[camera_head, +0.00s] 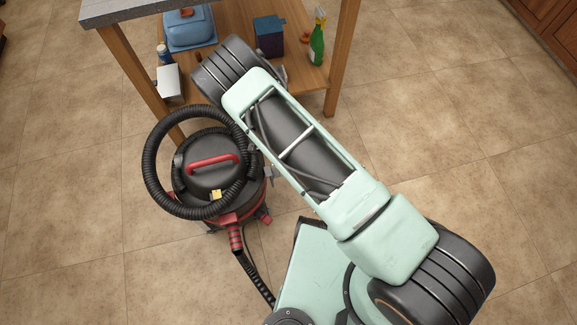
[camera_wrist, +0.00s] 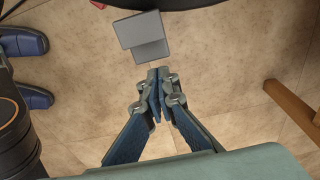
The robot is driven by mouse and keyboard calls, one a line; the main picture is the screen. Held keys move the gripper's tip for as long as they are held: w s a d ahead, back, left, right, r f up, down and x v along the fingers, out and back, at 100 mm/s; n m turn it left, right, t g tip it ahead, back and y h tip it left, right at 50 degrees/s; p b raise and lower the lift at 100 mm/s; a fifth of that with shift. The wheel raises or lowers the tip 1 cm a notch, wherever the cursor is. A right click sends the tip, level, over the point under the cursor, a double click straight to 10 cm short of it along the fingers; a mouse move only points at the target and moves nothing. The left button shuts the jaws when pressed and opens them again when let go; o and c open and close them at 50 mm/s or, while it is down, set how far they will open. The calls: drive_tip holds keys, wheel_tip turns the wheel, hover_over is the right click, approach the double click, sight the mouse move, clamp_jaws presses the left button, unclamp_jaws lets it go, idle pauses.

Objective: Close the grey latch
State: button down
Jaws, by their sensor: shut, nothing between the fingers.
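A grey latch (camera_wrist: 145,34), seen as a flat two-part plate, juts out below a dark rounded body at the top of the wrist view. My gripper (camera_wrist: 158,78) is shut with its fingertips together and empty. The tips are just below the latch in that picture; I cannot tell whether they touch it. In the head view, the black and red vacuum cleaner (camera_head: 206,166) stands on the floor left of my arm. My gripper is hidden there behind the arm, and I cannot clearly make out the latch in that view.
A wooden table (camera_head: 118,62) stands behind the vacuum; its lower shelf holds a blue container (camera_head: 190,30), a dark blue box (camera_head: 268,36) and a green bottle (camera_head: 317,46). A black hose (camera_head: 152,178) loops over the vacuum. The tiled floor at right is clear.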

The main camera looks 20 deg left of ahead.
drive_tip(key=shift+s+a+r, duration=0.25)
drive_tip(key=shift+s+a, duration=0.05)
drive_tip(key=shift+a, duration=0.15)
drive_tip(key=shift+s+a+r, duration=0.2)
drive_tip(key=shift+s+a, duration=0.05)
drive_tip(key=shift+a, duration=0.15)
drive_tip(key=shift+s+a+r, duration=0.1)
drive_tip(key=shift+a, duration=0.15)
drive_tip(key=shift+r+p, duration=0.45)
drive_tip(key=shift+r, duration=0.3)
drive_tip(key=w+d+b, duration=0.2)
drive_tip(key=w+d, duration=0.1)
drive_tip(key=d, duration=0.1)
drive_tip(key=s+a+r+p, duration=0.2)
drive_tip(key=a+r+p, duration=0.1)
drive_tip(key=r, duration=0.6)
drive_tip(key=shift+s+a+r, duration=0.15)
drive_tip(key=shift+s, duration=0.1)
